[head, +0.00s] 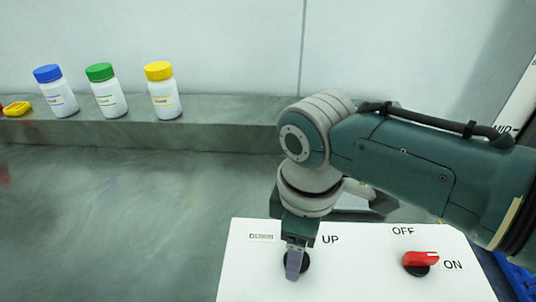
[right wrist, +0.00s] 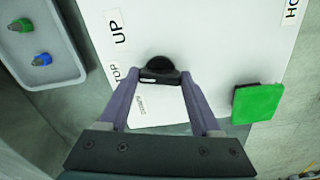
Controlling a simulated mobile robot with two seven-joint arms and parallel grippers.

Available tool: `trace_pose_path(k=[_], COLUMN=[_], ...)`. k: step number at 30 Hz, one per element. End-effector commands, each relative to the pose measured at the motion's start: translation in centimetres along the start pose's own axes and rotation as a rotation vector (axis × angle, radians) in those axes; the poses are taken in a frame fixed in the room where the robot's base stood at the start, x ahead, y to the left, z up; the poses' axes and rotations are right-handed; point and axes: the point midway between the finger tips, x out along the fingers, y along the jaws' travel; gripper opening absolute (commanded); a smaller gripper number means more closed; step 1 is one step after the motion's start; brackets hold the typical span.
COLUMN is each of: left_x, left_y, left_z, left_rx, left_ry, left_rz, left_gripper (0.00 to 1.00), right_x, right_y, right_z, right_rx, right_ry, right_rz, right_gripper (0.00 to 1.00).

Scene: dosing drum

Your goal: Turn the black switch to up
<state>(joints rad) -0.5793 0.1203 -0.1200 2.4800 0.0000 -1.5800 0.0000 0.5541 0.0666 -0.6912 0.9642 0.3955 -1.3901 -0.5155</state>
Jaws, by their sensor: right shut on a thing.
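The black switch (head: 305,264) is a round knob on a white panel (head: 350,280), just left of a printed "UP" label (head: 330,240). In the right wrist view the black switch (right wrist: 160,66) shows its grip bar between two purple fingers. My right gripper (head: 293,272) reaches down onto it, and its fingers (right wrist: 160,84) are shut on the bar. The fingers hide part of the knob in the head view, so I cannot tell its exact pointing there. My left gripper is not in view.
A red switch (head: 421,258) with "OFF" and "ON" labels sits to the right on the panel. A green block (right wrist: 257,103) lies at the panel's edge. A grey tray (right wrist: 62,78) holds small green and blue items. Bottles with blue (head: 47,73), green and yellow caps stand on the back ledge.

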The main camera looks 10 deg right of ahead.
Motion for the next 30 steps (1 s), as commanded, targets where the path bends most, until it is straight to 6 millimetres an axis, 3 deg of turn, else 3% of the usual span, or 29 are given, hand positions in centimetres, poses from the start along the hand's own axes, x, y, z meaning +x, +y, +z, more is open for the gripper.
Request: trace_pose_path(k=[15,30], left_x=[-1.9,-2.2], left_y=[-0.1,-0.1], left_z=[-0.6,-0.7], left_rx=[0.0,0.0], left_ry=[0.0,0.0], left_rz=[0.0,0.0], left_gripper=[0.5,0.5], right_x=[-0.1,-0.1], right_y=[-0.1,0.0], right_z=[-0.1,-0.1], right_rx=[0.403,0.541], right_ry=[0.001,0.002], right_rz=[-0.002,-0.001], right_gripper=[0.09,0.09])
